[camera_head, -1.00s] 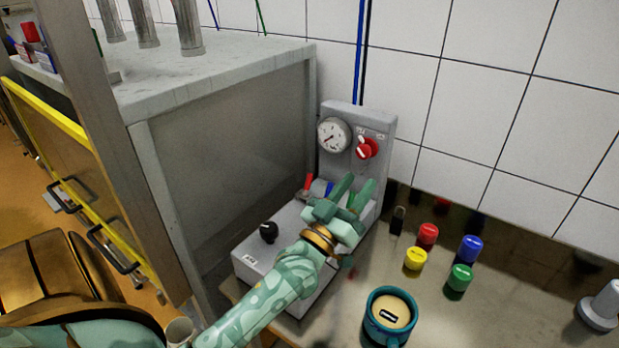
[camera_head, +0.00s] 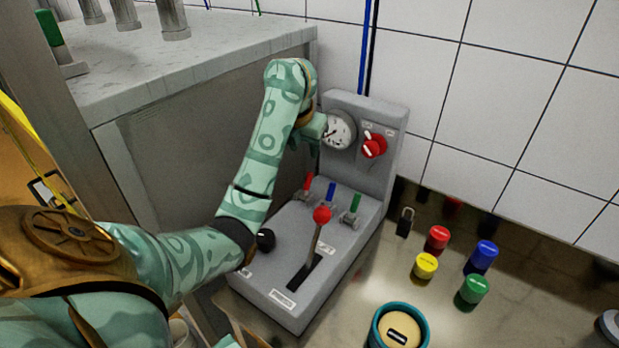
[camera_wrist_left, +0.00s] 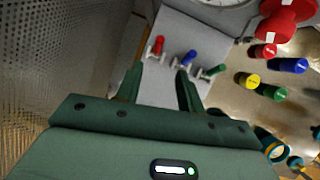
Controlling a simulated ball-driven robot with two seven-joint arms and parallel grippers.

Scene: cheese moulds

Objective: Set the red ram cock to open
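The red ram cock (camera_head: 307,183) stands on the grey press console, leftmost in a row with the blue cock (camera_head: 331,190) and green cock (camera_head: 354,205). Its red handle points up. In the left wrist view the red cock (camera_wrist_left: 158,45) shows beyond and between the open fingertips, nearer the left one. My left gripper (camera_head: 317,128) is raised above and behind the cocks, beside the gauge; its fingers are mostly hidden in the head view. In the left wrist view my left gripper (camera_wrist_left: 158,72) is open and empty. My right gripper is not in view.
A red-ball lever (camera_head: 321,215) and a black knob (camera_head: 265,239) are on the console. A gauge (camera_head: 338,131) and red dial (camera_head: 373,146) are on its upright panel. Several coloured caps, a padlock (camera_head: 405,222) and a teal-rimmed pot (camera_head: 399,328) stand on the right.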

